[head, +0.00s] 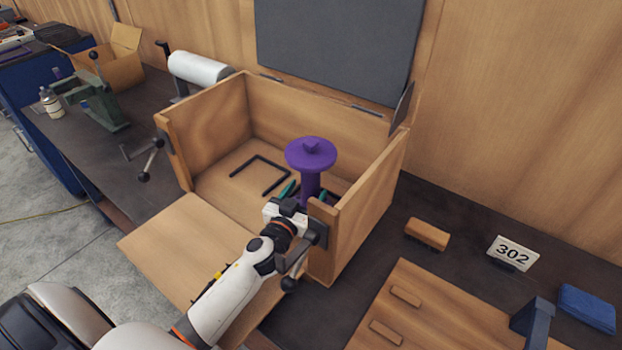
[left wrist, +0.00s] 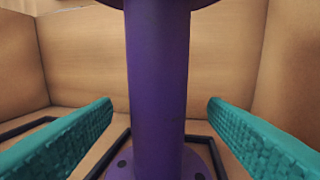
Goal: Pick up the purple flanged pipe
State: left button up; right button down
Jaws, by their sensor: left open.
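The purple flanged pipe (head: 311,156) stands upright inside an open wooden box (head: 253,93), near the box's right side. Its round top flange shows in the head view. In the left wrist view its shaft (left wrist: 158,85) fills the middle, with the lower flange at the bottom edge. My left gripper (head: 306,190) reaches in over the box's front opening. Its teal fingers are open, one on each side of the shaft, with a gap to it on both sides. My arm hides the pipe's lower part in the head view. My right gripper is in neither view.
The box's front flap (head: 190,250) lies folded down, and a grey lid panel (head: 335,45) stands behind. A black angled bar (head: 262,172) lies on the box floor. A wooden block (head: 427,234), a 302 sign (head: 512,253) and a blue cloth (head: 587,309) are to the right.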

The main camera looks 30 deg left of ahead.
aim_at(313, 180)
pick_arm(q)
jog(key=w, duration=0.1)
jog(key=w+p, duration=0.1)
jog(key=w, duration=0.3)
jog(key=shift+a+r, duration=0.15)
jog(key=shift+a, duration=0.1)
jog(key=shift+w, duration=0.4)
jog(key=shift+s, duration=0.1)
jog(key=shift+c, duration=0.3)
jog(key=c, duration=0.3)
grip_shut()
